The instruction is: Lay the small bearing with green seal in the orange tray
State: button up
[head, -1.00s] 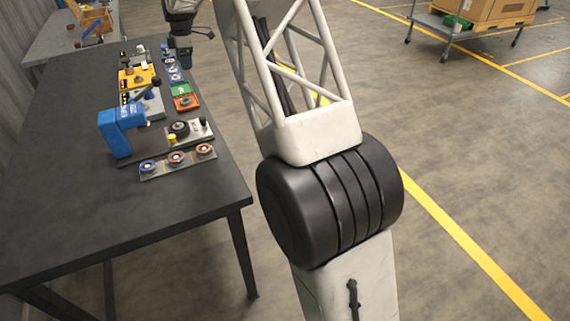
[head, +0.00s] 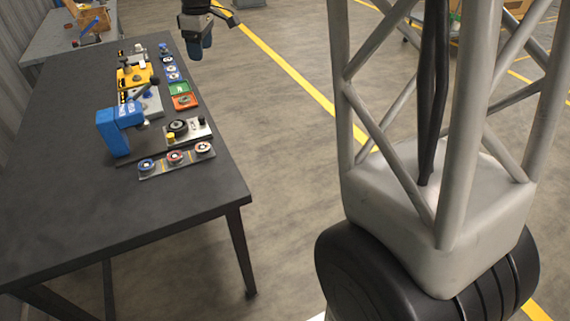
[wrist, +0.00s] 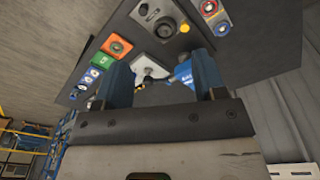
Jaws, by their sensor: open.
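The orange tray (head: 187,107) lies near the right edge of the dark table, with a small pale round spot in its middle; it also shows in the wrist view (wrist: 108,52). I cannot make out a bearing with a green seal at this size. Round bearings with blue and reddish rings sit on the grey front strip (head: 176,170). My gripper (head: 198,50) hangs beyond the table's right edge, behind the orange tray, pointing down. In the wrist view its two blue fingers (wrist: 160,75) stand wide apart with nothing held between them.
A green tray (head: 179,88) adjoins the orange one, with blue-and-white plates (head: 172,67) behind. A blue press (head: 121,128), a yellow fixture (head: 134,72) and a grey plate with a dark ring (head: 195,134) stand nearby. The table's front is clear.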

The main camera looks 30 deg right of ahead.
jog(key=s+d+r+m, duration=0.2)
jog(key=s+m, duration=0.4)
jog(key=s, duration=1.7)
jog(key=s+f+m, duration=0.2)
jog(key=s+f, duration=0.2)
jog(key=s, duration=0.6)
jog(key=s+d+f+m+t, duration=0.1)
jog(key=s+f+m, duration=0.2)
jog(key=s, duration=0.8)
jog(key=shift+s+f+m+t+h, duration=0.15)
jog(key=shift+f+m+t+h, duration=0.15)
jog(key=shift+f+h, duration=0.15)
